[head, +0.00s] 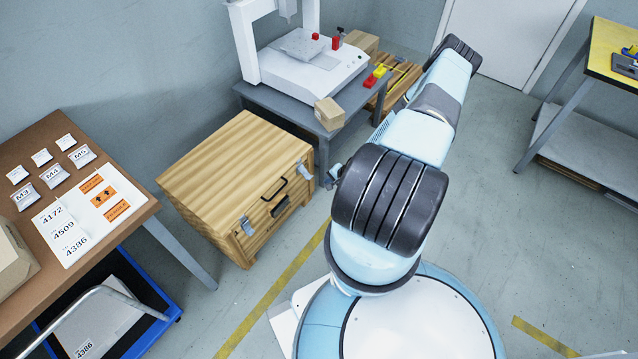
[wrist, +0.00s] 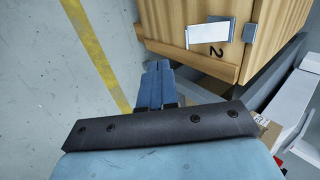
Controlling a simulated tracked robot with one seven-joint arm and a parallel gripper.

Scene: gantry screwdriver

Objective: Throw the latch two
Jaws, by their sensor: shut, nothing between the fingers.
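The wooden crate (head: 232,165) stands on the floor with two metal latches and a dark handle on its front. Latch two (wrist: 209,32) shows in the wrist view as a pale metal plate on the crate's side, with a black "2" next to it. It appears to be the right-hand latch (head: 304,171) in the head view. My gripper (wrist: 158,68) is shut and empty, below and left of the latch in the wrist view, apart from it. In the head view my gripper (head: 332,178) is partly hidden by my arm, just right of the crate.
A grey table (head: 275,108) with a white gantry machine (head: 305,70) stands close behind the crate. A small cardboard box (head: 329,113) sits at its corner. A brown table (head: 150,209) with labelled bags is on the left. The floor before the crate is clear.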

